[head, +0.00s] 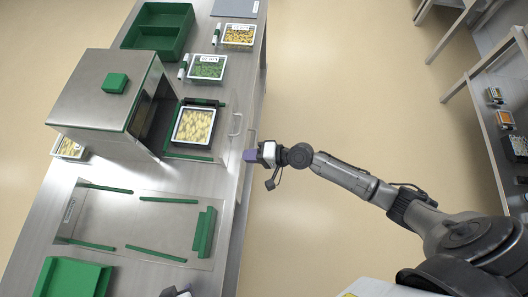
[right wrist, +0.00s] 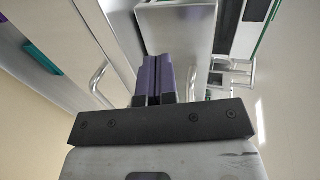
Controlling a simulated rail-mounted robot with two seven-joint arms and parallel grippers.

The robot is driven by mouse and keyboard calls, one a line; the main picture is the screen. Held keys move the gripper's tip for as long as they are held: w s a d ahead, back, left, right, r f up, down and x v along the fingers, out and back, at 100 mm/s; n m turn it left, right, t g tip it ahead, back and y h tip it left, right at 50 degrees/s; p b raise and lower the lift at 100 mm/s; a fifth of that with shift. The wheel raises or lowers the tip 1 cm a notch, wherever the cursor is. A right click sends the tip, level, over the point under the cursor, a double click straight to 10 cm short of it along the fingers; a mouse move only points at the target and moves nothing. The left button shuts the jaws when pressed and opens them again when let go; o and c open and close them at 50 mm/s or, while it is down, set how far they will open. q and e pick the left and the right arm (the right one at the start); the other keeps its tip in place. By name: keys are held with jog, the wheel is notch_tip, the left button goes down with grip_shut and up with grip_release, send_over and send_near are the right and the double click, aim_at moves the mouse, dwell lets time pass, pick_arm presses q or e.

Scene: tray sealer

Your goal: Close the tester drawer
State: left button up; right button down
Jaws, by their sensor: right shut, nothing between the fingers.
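The tester is a steel box (head: 105,85) with a green block on top, in the head view. Its drawer (head: 188,152) stands out of the right side and carries a tray of pale yellow pieces (head: 194,126). A drawer handle (head: 237,124) is at the drawer's right end. My right gripper (head: 250,156), with purple fingers, is shut and empty by the bench edge, just below and right of that handle. In the right wrist view the fingers (right wrist: 158,77) are together, with curved handles to either side. Part of my left gripper (head: 176,292) shows at the bottom edge; its jaws are unclear.
A steel plate with green bars (head: 130,222) and another green bin (head: 72,278) are in front.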

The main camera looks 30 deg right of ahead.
aim_at(227, 155)
pick_arm(q)
jog(key=shift+r, duration=0.2)
pick_arm(e)
jog(key=x, duration=0.2)
jog(key=r+x, duration=0.1)
jog(key=x, duration=0.1)
jog(key=shift+w+a, duration=0.3)
jog(key=shift+a, duration=0.1)
pick_arm(q)
jog(key=shift+a, duration=0.1)
jog(key=shift+a, duration=0.1)
pick_arm(e)
jog(key=shift+w+a, duration=0.1)
jog(key=shift+w, duration=0.05)
